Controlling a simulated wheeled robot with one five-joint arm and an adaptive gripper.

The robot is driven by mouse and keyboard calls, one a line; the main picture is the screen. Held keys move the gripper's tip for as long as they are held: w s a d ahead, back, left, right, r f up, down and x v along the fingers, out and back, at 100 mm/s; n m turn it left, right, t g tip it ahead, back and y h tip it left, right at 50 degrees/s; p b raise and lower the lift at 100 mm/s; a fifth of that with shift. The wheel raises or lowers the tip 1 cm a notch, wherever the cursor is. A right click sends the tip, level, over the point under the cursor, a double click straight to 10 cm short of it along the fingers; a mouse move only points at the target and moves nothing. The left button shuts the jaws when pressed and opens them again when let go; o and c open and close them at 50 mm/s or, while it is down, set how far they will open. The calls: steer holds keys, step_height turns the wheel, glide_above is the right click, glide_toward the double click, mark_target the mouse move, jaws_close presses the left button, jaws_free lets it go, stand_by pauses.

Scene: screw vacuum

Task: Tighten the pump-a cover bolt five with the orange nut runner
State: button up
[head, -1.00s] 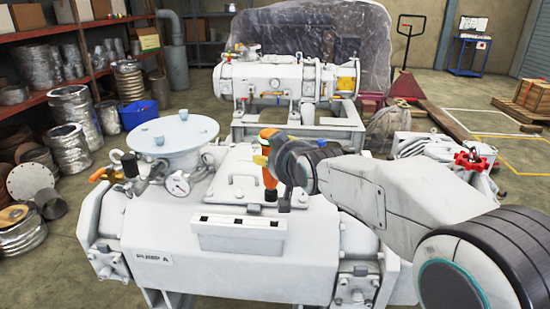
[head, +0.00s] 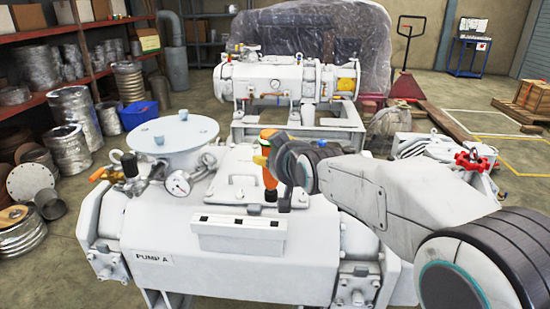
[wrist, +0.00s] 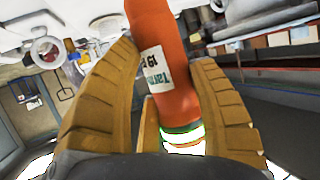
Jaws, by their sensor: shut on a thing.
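Pump A (head: 215,265) is a large white machine in the foreground, labelled PUMP A. Its square cover plate (head: 233,180) with a handle lies on top. My gripper (head: 266,150) is shut on the orange nut runner (head: 270,178), which stands about upright at the right part of the cover, its dark lower end down at the cover's front right. Whether that end sits on a bolt is too small to tell. In the wrist view, the two ribbed yellow fingers (wrist: 165,100) flank the orange body (wrist: 160,50) with its white label. Bolt five cannot be singled out.
A white tray (head: 240,228) with dark slots is on the pump's front edge. A gauge (head: 178,183), an orange-handled valve (head: 100,174) and a round lid (head: 172,137) are at left. A second pump (head: 285,85) stands behind. A red handwheel (head: 471,161) is at right.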

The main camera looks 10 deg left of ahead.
steer(key=shift+r+p, duration=1.7)
steer(key=shift+r, duration=0.85)
